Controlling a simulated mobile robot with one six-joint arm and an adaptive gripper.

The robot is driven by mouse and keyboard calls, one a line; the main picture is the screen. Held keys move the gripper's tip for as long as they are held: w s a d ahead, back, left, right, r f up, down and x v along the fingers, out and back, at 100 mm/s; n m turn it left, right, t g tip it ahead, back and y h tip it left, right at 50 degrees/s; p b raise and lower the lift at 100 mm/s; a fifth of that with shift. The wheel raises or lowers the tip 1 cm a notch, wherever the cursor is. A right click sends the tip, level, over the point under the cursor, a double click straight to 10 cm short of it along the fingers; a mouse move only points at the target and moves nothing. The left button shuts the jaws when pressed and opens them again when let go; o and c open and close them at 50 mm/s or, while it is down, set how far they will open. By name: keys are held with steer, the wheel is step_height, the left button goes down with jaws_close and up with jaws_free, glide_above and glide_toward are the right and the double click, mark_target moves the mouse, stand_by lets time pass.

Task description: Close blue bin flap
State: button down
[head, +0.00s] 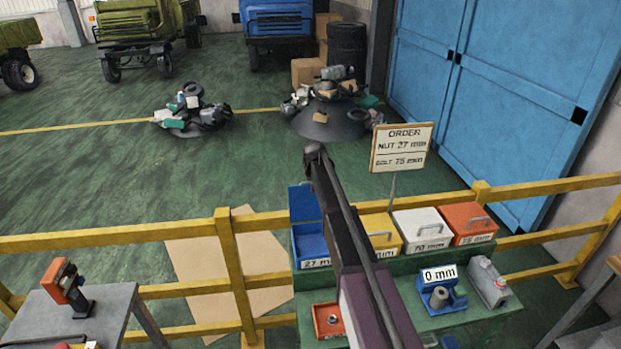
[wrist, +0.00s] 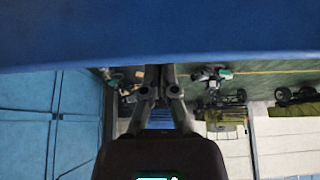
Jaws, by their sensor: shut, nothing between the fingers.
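The blue bin (head: 312,242), labelled 27 mm, stands at the left end of the bin row in the head view. Its blue flap (head: 303,203) stands raised at the back, so the bin is open. My arm crosses the picture just right of the bin and covers its right side. My gripper (wrist: 158,72) shows in the wrist view with its fingers together and nothing between them. A broad blue surface fills the top of that view close to the fingertips; I cannot tell whether they touch it.
Yellow (head: 380,232), white (head: 421,229) and orange (head: 467,223) bins with shut lids stand to the right. An order sign (head: 401,148) rises behind them. A yellow railing (head: 228,262) runs behind.

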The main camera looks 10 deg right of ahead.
steer(key=shift+s+a+r+t, duration=0.1)
steer(key=shift+s+a+t, duration=0.05)
steer(key=shift+s+t, duration=0.35)
